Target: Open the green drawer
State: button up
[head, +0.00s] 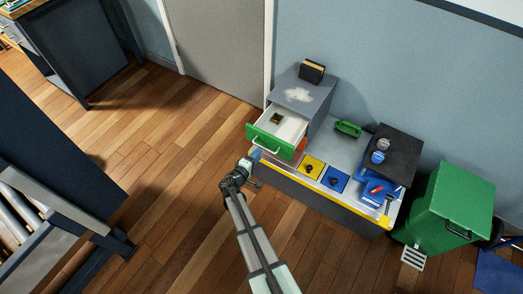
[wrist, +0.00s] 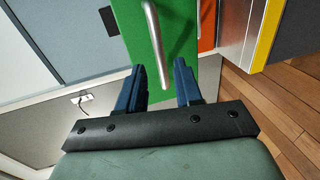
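The green drawer (head: 272,141) stands pulled out from the grey cabinet (head: 303,95), its white inside showing and a small dark-and-yellow item (head: 276,118) lying in it. Its green front fills the upper middle of the wrist view (wrist: 183,30). The silver bar handle (wrist: 155,28) runs up from between my fingertips. My gripper (wrist: 161,72) has its two blue fingers spread apart, one on each side of the handle's lower end. In the head view my gripper (head: 254,156) is just in front of the drawer front. I cannot tell whether the fingers touch the handle.
An orange-red drawer front (wrist: 207,25) lies beside the green one. The bench has yellow (head: 312,167) and blue (head: 335,179) squares, a green block (head: 348,128) and a dark box (head: 388,152). A green bin (head: 449,205) stands at right.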

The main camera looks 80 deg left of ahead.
jog(key=v, duration=0.7)
jog(key=shift+s+d, duration=0.2)
jog(key=shift+r, duration=0.15)
jog(key=w+d+f+m+g+h, duration=0.2)
jog(key=d+f+h, duration=0.15)
jog(key=d, duration=0.55)
jog(key=w+d+f+m+g+h, duration=0.1)
jog(key=w+d+f+h, duration=0.15)
jog(key=d+h, duration=0.45)
jog(key=w+d+f+m+g+h, duration=0.1)
jog(key=d+f+m+g+h, duration=0.15)
jog(key=d, duration=0.85)
jog(key=w+d+m+g+h, duration=0.1)
jog(key=w+d+m+g, duration=0.5)
jog(key=d, duration=0.8)
jog(key=w+d+m+g+h, duration=0.1)
jog(key=w+d+m+g, duration=0.2)
jog(key=w+d+m, duration=0.8)
jog(key=d+m+g+y, duration=0.3)
jog(key=d+m, duration=0.1)
jog(key=d, duration=2)
jog(key=shift+s+f+y, duration=0.15)
jog(key=shift+f+y, duration=0.25)
